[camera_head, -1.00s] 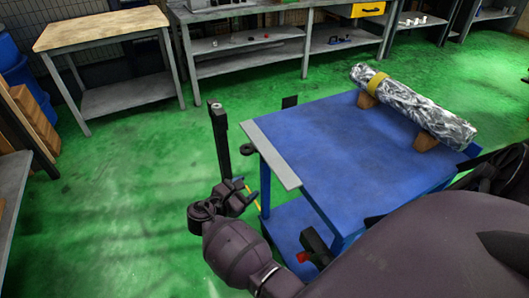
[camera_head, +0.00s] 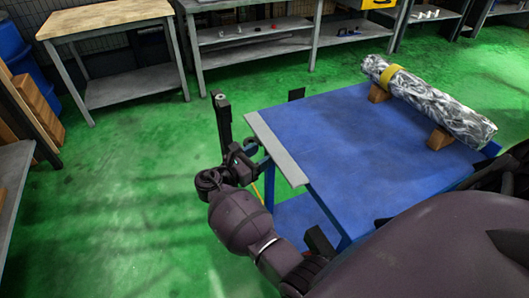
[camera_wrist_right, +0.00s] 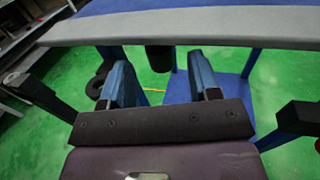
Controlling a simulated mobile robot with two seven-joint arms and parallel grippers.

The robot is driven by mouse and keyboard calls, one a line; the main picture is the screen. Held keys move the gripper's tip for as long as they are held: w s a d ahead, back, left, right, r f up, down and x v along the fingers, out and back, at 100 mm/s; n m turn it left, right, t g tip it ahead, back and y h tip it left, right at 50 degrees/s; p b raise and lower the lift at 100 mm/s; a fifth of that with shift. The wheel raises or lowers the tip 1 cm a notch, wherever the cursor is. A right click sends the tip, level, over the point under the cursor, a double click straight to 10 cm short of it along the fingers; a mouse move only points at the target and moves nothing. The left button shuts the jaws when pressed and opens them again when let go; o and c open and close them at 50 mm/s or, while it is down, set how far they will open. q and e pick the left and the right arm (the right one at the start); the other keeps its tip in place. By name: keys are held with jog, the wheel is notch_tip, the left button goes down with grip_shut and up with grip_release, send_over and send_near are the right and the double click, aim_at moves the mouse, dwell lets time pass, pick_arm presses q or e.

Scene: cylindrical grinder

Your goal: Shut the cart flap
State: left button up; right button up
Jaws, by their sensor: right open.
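The blue cart (camera_head: 345,125) stands at the middle right. Its flap looks to be the pale grey strip (camera_head: 277,150) along the left edge of the top; I cannot tell its exact tilt. The flap's edge (camera_wrist_right: 180,30) also runs across the upper part of the right wrist view. My right gripper (camera_head: 247,156) is just left of the flap, with its wrist below it in the picture. In the wrist view its two bluish fingers (camera_wrist_right: 158,68) are apart with nothing between them, pointing at the flap's near edge. Contact cannot be made out. My left gripper does not show.
A foil-like silver roll (camera_head: 430,100) with a yellow band rests on wooden blocks on the cart. A dark post (camera_head: 222,118) stands by the cart's left corner. A wood-topped table (camera_head: 105,18) and grey workbench (camera_head: 260,45) are behind. Green floor is free at left.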

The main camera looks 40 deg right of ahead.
jog(key=shift+d, duration=1.2)
